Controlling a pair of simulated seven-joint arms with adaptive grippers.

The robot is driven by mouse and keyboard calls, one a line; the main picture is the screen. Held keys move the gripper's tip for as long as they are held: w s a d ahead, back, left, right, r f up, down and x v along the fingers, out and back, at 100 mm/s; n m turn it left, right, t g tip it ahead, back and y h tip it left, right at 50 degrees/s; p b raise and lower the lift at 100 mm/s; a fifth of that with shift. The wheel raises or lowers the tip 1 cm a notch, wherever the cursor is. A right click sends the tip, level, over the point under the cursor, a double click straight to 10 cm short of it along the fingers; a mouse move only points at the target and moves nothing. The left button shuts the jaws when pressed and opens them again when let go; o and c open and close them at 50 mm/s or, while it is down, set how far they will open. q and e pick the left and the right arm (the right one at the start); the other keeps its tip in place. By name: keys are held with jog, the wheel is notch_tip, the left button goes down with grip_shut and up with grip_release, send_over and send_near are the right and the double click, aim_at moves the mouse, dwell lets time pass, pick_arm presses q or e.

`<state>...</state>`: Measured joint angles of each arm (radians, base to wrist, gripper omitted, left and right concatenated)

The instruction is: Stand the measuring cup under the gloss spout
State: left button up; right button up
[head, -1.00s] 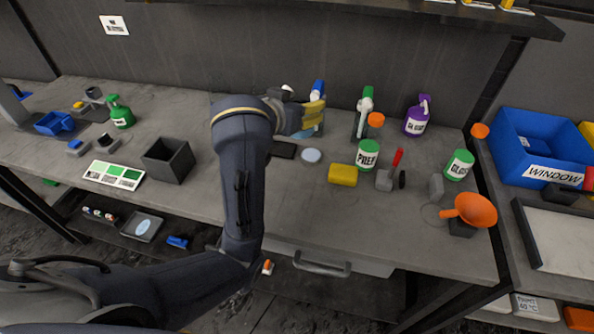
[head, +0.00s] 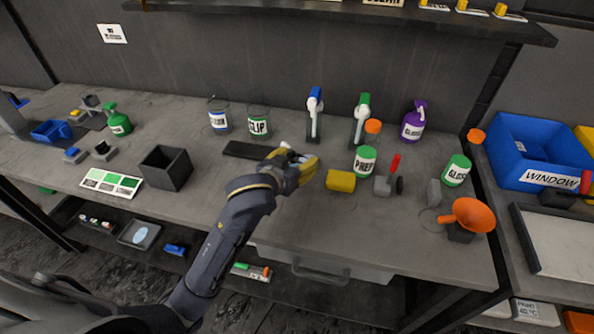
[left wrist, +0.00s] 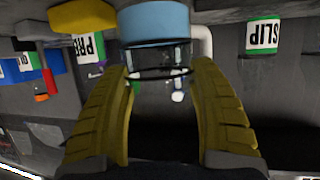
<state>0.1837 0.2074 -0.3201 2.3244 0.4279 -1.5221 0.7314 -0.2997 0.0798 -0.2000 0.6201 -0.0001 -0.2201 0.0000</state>
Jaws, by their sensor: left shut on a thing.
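My left gripper (head: 304,166), with yellow fingers, is low over the middle of the bench, left of the yellow block. In the left wrist view its fingers (left wrist: 160,75) are shut on a clear vessel with a light blue end (left wrist: 155,22), which appears to be the measuring cup. In the head view the hand mostly hides it. Behind stand a blue-topped dispenser (head: 314,115) and a green-topped dispenser (head: 361,120); I cannot read which is the gloss spout. The gripper is apart from both. My right gripper is out of view.
The PREP can (head: 365,161), yellow block (head: 340,181) and orange funnel (head: 470,214) stand to the right. The SLIP vessel (head: 258,122) and another clear vessel (head: 218,116) are behind left. A dark box (head: 166,168) is left. The front middle bench is clear.

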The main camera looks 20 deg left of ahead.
pick_arm(q)
jog(key=shift+f, duration=1.95)
jog(key=shift+f, duration=0.1)
jog(key=o, duration=1.3)
